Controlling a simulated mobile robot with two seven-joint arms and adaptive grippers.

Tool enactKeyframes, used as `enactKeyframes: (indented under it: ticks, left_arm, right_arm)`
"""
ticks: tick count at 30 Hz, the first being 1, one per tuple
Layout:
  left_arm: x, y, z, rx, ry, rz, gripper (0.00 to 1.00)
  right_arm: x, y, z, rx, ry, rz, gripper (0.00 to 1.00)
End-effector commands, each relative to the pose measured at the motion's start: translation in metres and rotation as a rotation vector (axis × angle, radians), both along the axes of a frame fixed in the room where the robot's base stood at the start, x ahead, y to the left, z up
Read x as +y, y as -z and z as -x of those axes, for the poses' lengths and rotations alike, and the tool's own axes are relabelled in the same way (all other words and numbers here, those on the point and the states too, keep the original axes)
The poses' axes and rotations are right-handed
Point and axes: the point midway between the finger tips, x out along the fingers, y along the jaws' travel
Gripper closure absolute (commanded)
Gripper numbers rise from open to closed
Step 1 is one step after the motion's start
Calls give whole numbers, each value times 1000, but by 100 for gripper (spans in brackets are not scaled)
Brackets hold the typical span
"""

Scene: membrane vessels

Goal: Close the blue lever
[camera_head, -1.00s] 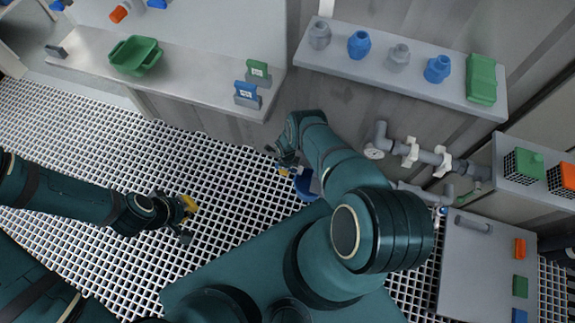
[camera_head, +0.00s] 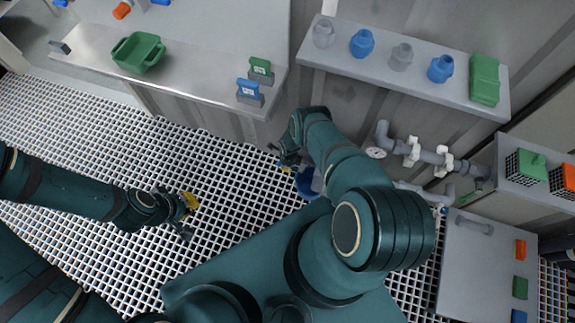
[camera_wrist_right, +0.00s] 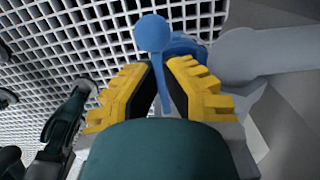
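The blue lever, with a round knob (camera_wrist_right: 152,33) and a thin stem, shows in the right wrist view at the end of my right gripper (camera_wrist_right: 160,70). Its stem runs down between the two yellow fingers with black pads. The fingers stand apart around it, and I see no clear contact. In the head view my right gripper (camera_head: 285,162) is beside a round blue part (camera_head: 307,184), and the lever cannot be made out there. My left gripper (camera_head: 190,218) is open and empty over the grating at the left.
A grey pipe (camera_wrist_right: 265,52) lies right of the lever. A grey shelf (camera_head: 330,62) holds several vessels, and a bench (camera_head: 90,73) carries a green tray. The grating floor is clear.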

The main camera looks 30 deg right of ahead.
Motion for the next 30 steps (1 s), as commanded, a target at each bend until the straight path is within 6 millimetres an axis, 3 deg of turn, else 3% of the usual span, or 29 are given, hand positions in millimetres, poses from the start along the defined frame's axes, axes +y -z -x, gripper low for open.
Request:
enactKeyframes:
  ticks: [30]
  left_arm:
    - [0, 1, 0, 0, 0, 0, 100]
  right_arm:
    - [-12, -29, 12, -407, 9, -346, 100]
